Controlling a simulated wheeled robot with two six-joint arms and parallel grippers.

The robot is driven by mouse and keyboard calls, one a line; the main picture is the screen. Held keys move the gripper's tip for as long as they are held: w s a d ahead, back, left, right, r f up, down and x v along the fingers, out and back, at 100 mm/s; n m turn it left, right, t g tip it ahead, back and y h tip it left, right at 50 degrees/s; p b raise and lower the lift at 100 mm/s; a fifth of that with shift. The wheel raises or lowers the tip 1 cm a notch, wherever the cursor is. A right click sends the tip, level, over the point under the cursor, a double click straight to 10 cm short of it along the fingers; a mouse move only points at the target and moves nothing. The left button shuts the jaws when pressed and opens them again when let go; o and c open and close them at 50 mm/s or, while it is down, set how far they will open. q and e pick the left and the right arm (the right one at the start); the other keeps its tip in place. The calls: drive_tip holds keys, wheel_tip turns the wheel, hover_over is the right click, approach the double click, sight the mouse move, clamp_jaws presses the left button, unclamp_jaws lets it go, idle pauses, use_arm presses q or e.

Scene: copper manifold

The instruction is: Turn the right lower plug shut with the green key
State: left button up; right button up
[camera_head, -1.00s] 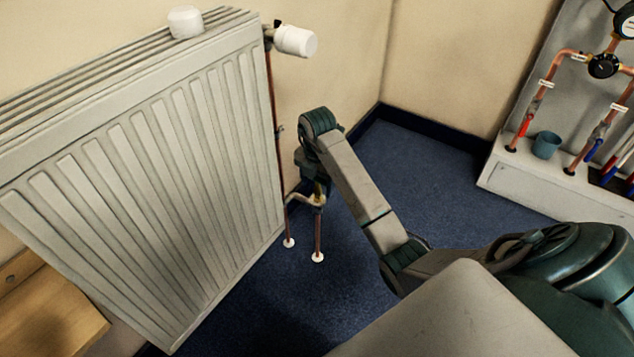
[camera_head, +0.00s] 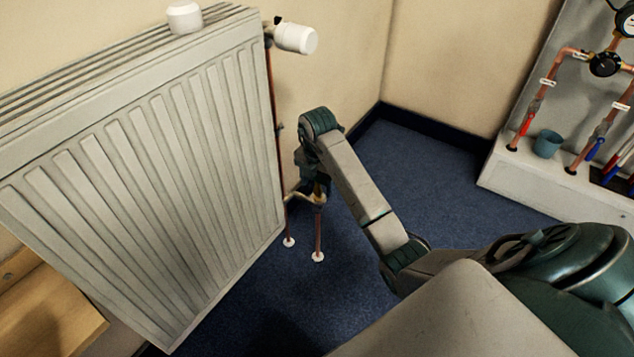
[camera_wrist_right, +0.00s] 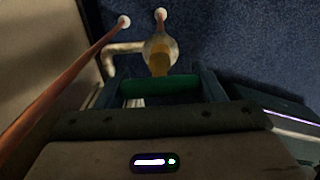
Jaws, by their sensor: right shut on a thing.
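The right gripper (camera_head: 312,190) is down beside the radiator's lower right end, at the pipe valve. In the right wrist view, the right gripper (camera_wrist_right: 158,88) is shut on the green key (camera_wrist_right: 160,86), whose handle lies crosswise between the two fingers. A brass fitting (camera_wrist_right: 159,58) sits directly beyond the key, and the key appears to meet it. The plug itself is hidden behind the key, so I cannot tell its turn. My left gripper is not in view.
The white radiator (camera_head: 150,180) stands close on the left. Copper pipes (camera_head: 318,235) rise from the floor beside the gripper. A white valve head (camera_head: 295,39) is above. A blue cup (camera_head: 547,144) stands on the white ledge at right. The blue floor between is clear.

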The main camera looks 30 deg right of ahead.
drive_tip(key=shift+f+b, duration=0.7)
drive_tip(key=shift+f, duration=0.05)
idle(0.3)
drive_tip(key=shift+m, duration=1.2)
drive_tip(key=shift+m, duration=1.2)
drive_tip(key=shift+f+m, duration=0.1)
drive_tip(key=shift+m, duration=1.1)
